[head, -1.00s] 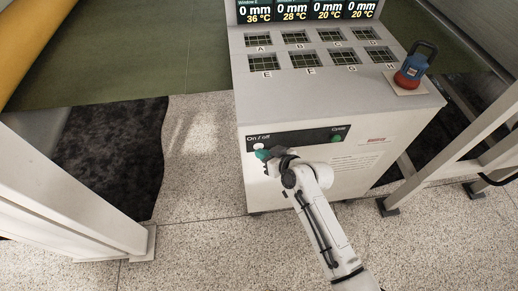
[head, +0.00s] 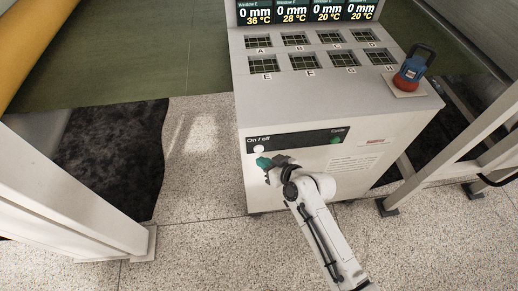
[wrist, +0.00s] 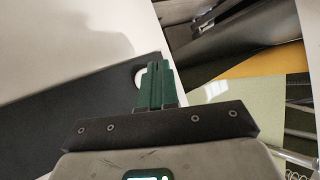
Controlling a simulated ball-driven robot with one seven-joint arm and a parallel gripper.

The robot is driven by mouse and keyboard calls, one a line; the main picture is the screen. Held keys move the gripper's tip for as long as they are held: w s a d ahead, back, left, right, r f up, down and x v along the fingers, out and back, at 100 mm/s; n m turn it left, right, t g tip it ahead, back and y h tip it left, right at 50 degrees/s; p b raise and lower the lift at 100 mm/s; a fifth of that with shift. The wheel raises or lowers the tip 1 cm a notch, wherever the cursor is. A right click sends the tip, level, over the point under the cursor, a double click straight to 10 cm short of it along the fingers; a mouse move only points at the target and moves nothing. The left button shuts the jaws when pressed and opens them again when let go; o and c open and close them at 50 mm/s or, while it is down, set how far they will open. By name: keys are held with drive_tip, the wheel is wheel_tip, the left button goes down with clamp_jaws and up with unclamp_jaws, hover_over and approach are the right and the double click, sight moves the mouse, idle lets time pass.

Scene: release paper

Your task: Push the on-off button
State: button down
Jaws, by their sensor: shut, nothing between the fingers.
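The on-off button (head: 259,149) is a small white round button on the black strip on the front of the white control cabinet (head: 340,107), under the "On / off" label. My gripper (head: 263,162) is shut and empty, with green fingertips just below the button in the head view. In the wrist view the green fingers (wrist: 155,85) are closed together and point toward the black strip (wrist: 70,110). Part of the white button (wrist: 139,77) shows just left of the fingertips, partly hidden by them. I cannot tell whether the fingers touch it.
A green "Cycle" button (head: 335,140) sits at the right of the strip. A red and blue device with a dark handle (head: 411,71) stands on the cabinet top. White frame posts (head: 75,205) stand left and right. Speckled floor (head: 190,245) is clear in front.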

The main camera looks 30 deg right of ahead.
drive_tip(key=s, duration=0.2)
drive_tip(key=s+a+p, duration=0.1)
drive_tip(key=s, duration=0.1)
drive_tip(key=shift+a, duration=0.15)
idle(0.5)
drive_tip(key=s+d+r+g+h, duration=0.1)
drive_tip(key=s+d+g, duration=0.1)
drive_tip(key=s, duration=0.6)
drive_tip(key=s+d+r+m+g+h, duration=0.1)
drive_tip(key=s+d+r+g, duration=0.1)
drive_tip(key=s, duration=0.6)
drive_tip(key=s+d+r+g+h, duration=0.2)
drive_tip(key=s+g, duration=0.4)
drive_tip(key=s, duration=0.3)
drive_tip(key=shift+d, duration=0.75)
drive_tip(key=shift+s, duration=0.1)
